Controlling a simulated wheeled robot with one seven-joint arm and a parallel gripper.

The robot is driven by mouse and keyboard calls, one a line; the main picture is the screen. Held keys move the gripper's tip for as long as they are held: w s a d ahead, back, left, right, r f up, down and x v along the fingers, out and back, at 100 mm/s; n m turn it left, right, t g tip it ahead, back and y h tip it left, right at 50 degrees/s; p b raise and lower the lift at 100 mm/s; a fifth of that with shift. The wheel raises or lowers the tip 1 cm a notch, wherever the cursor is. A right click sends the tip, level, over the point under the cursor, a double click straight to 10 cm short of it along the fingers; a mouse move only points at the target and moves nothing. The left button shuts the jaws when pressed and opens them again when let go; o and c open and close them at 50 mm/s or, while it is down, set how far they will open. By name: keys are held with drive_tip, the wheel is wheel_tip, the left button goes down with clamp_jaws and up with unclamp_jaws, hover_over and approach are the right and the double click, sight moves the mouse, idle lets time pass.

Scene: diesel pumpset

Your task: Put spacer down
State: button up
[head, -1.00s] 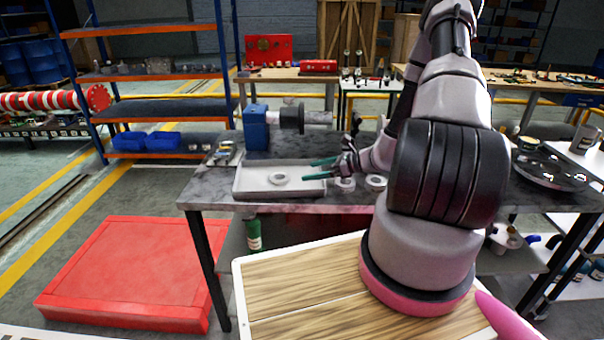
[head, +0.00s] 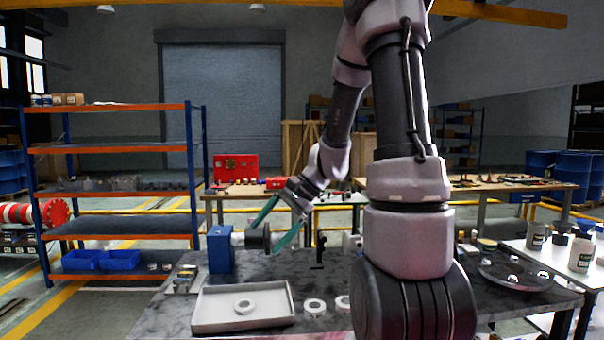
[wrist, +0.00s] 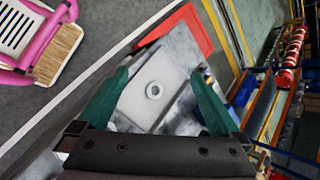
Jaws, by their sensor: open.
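A white ring-shaped spacer (head: 243,306) lies flat in a shallow grey tray (head: 206,324) on the workbench. Two similar white rings, one of them this ring (head: 315,306), lie on the bench right of the tray. My gripper (head: 266,230) is open and empty, raised above the bench behind the tray. In the wrist view the spacer (wrist: 154,90) shows in the tray between the two green fingers (wrist: 158,98), apart from both.
A blue block (head: 220,250) with a dark cylinder stands on the bench behind the tray. Small parts (head: 181,279) lie left of it. A round dark tray (head: 515,275) sits at the bench's right. A shelf rack (head: 120,190) stands at the left.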

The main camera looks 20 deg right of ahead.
drive_tip(key=s+d+r+n+t+h, duration=0.2)
drive_tip(key=s+r+n+t+h, duration=0.3)
drive_tip(key=s+r, duration=0.9)
drive_tip(key=shift+s+d+r+n+h, duration=0.15)
drive_tip(key=shift+s+r+n+h, duration=0.15)
drive_tip(key=shift+r+n, duration=1)
